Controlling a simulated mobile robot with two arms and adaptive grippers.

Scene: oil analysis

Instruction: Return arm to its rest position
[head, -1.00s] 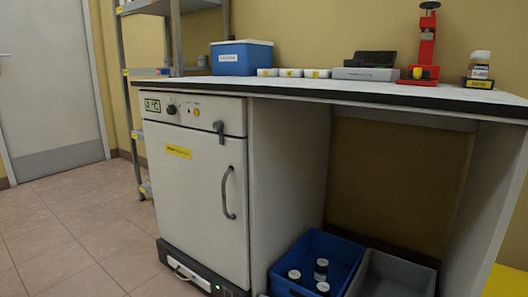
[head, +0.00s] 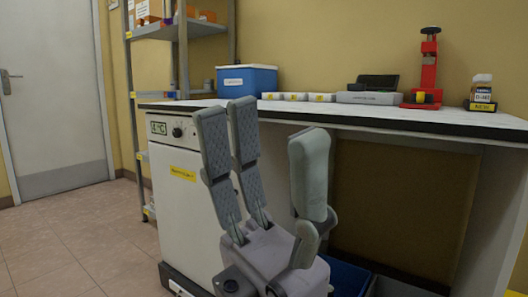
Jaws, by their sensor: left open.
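My left gripper (head: 268,128) stands upright in the middle of the head view, fingers pointing up. Its fingers are spread wide apart, with two ridged grey fingers on the left and one on the right. Nothing is between them. The fingertips overlap the front edge of the bench (head: 400,116) in the picture; I see no clear contact. My right gripper is not in view.
On the bench are a blue box (head: 246,82), small white trays (head: 294,97), a grey device (head: 369,97), a red press (head: 428,70) and a bottle (head: 482,88). A blue crate (head: 349,277) under the bench is mostly hidden. A metal shelf (head: 182,60) stands behind. The floor at left is clear.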

